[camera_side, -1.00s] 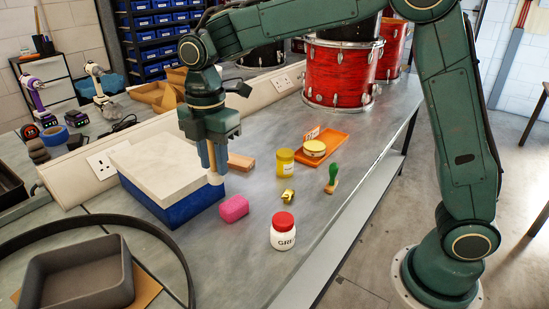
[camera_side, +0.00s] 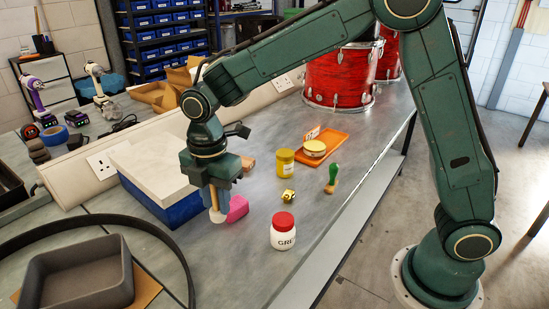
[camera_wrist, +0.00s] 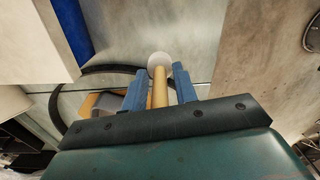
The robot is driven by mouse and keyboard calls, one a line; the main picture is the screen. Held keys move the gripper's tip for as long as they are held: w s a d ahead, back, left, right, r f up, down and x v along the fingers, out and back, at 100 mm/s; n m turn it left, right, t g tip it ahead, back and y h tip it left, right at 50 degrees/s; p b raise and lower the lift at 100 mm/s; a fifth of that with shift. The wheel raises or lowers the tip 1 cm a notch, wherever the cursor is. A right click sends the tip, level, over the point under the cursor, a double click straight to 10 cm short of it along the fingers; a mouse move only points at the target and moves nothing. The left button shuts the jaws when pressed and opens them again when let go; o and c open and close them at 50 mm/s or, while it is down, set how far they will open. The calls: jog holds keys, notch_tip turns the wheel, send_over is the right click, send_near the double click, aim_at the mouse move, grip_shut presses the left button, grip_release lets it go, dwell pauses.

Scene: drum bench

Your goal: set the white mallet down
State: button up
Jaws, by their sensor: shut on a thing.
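My gripper (camera_side: 213,198) is shut on the handle of the white mallet and points down. The mallet's round white head (camera_side: 217,216) hangs below the fingers, low over the grey bench, in front of the blue-and-white box. I cannot tell whether the head touches the bench. In the wrist view the tan handle (camera_wrist: 159,92) runs between my two blue fingers (camera_wrist: 157,82), with the white head (camera_wrist: 159,60) beyond the fingertips. Most of the handle is hidden by my gripper in the side view.
The blue-and-white box (camera_side: 150,165) stands left. Bare bench lies in front.

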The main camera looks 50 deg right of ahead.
notch_tip(320, 180, down, 8)
jog(key=shift+f, duration=0.2)
jog(key=shift+f, duration=2.1)
jog(key=shift+f, duration=0.15)
jog(key=o, duration=1)
jog(key=shift+c, duration=0.2)
notch_tip(320, 180, up, 12)
jog(key=shift+f, duration=0.1)
jog(key=shift+r, duration=0.3)
